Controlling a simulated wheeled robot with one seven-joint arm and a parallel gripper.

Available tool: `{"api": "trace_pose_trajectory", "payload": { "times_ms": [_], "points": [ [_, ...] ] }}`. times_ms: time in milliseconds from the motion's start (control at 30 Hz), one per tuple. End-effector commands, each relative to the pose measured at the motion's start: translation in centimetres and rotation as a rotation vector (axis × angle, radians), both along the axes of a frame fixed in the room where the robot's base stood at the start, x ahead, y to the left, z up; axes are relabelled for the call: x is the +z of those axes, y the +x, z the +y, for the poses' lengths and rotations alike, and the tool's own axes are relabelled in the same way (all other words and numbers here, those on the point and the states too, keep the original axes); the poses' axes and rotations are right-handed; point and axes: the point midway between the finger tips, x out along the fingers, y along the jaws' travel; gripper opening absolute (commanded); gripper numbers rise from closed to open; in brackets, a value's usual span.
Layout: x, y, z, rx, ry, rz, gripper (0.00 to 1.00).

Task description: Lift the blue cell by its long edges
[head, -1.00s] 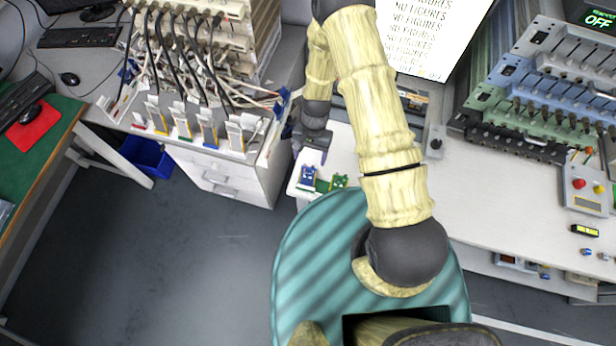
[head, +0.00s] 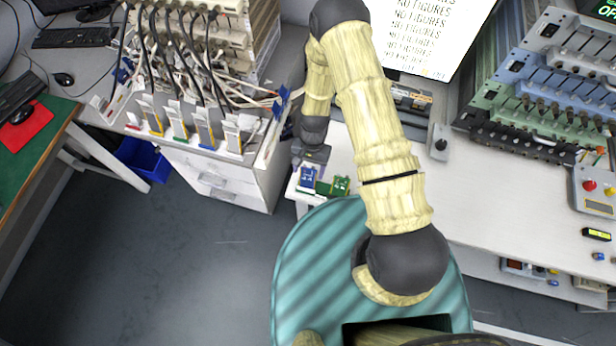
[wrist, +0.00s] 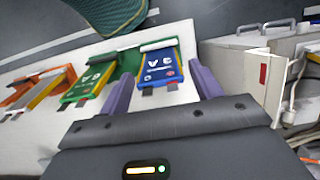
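The blue cell (wrist: 158,66) lies flat on the white bench top, its two tabs pointing toward my gripper in the wrist view. It also shows in the head view (head: 307,178), just in front of my gripper (head: 311,158). In the wrist view my gripper (wrist: 163,85) is open, with its two purple fingers spread wider than the cell. One finger is left of the cell, near the green cell (wrist: 88,84); the other is right of it. The cell seems to lie between the finger lines, apart from the palm. Finger height above the bench is hard to tell.
A rack with several cells and cables (head: 200,120) stands left of my gripper.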

Motion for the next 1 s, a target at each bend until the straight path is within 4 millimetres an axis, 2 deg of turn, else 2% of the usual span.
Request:
{"api": "trace_pose_trajectory", "payload": {
  "times_ms": [33, 100, 133, 367, 1000],
  "points": [
    [0.0, 0.0, 0.0, 0.000, 0.000, 0.000, 0.54],
    [0.0, 0.0, 0.0, 0.000, 0.000, 0.000, 0.40],
    [0.0, 0.0, 0.0, 0.000, 0.000, 0.000, 0.36],
    [0.3, 0.1, 0.0, 0.000, 0.000, -0.001, 0.36],
    [3.3, 0.9, -0.3, 0.000, 0.001, -0.001, 0.36]
  ]
}}
